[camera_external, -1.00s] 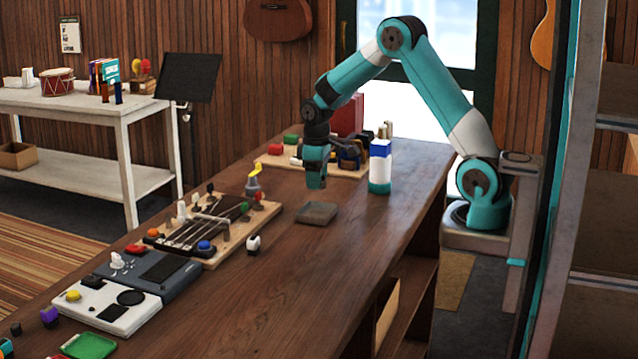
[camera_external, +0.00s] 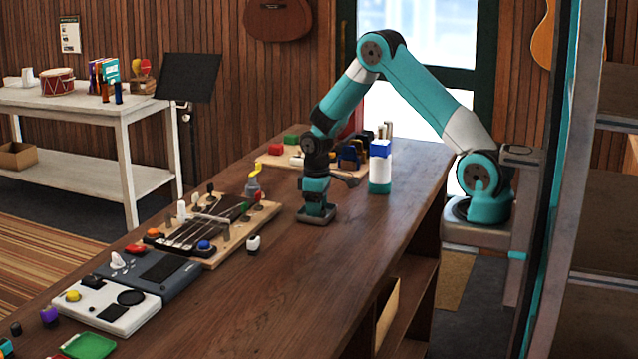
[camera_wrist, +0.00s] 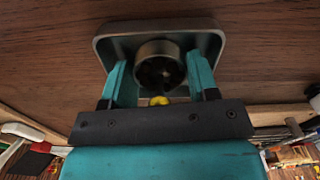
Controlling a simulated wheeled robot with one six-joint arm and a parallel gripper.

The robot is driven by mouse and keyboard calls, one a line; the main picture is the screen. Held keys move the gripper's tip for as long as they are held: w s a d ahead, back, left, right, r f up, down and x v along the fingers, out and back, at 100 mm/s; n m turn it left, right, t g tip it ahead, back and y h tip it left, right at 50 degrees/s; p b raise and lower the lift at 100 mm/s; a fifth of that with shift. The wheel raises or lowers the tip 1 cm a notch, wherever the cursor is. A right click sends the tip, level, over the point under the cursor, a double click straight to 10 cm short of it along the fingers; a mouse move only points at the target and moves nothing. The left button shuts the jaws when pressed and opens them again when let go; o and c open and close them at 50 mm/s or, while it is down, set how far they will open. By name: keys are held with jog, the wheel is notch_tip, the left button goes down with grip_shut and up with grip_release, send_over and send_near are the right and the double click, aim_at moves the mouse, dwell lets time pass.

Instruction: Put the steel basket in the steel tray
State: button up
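The steel tray (camera_wrist: 214,45) is a shallow, grey square dish with rounded corners, lying on the wooden table. In the external view, the tray (camera_external: 316,219) is mostly hidden under my gripper. The steel basket (camera_wrist: 144,49) is a small round metal cup with a dark inside. It shows over the middle of the tray in the wrist view, upright. My gripper (camera_wrist: 157,60) points down with one finger on each side of the basket and appears shut on it. I cannot tell whether the basket's bottom touches the tray. The basket is hidden in the external view.
A blue-and-white bottle (camera_external: 380,168) stands to the right behind my gripper. A board with strings and pegs (camera_external: 230,235) lies to the left, with a small white-topped item (camera_external: 253,245) beside it. The table front (camera_external: 300,285) is clear.

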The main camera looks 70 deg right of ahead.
jog(key=shift+o, duration=0.2)
notch_tip(320, 180, up, 12)
jog(key=shift+f+b, duration=0.25)
jog(key=shift+b, duration=1)
jog(key=s+a+r+n+y, duration=0.1)
jog(key=s+a+r+n, duration=0.1)
jog(key=s+a+r, duration=0.5)
jog(key=s+a+n+y, duration=0.1)
jog(key=s+a, duration=0.4)
jog(key=a, duration=0.6)
jog(key=s+a+n+y, duration=0.1)
jog(key=s+a, duration=0.2)
jog(key=s, duration=0.4)
jog(key=s+a+r+n+y, duration=0.1)
jog(key=s+a, duration=0.3)
jog(key=s, duration=0.4)
jog(key=shift+a+r, duration=0.15)
jog(key=shift+a, duration=0.15)
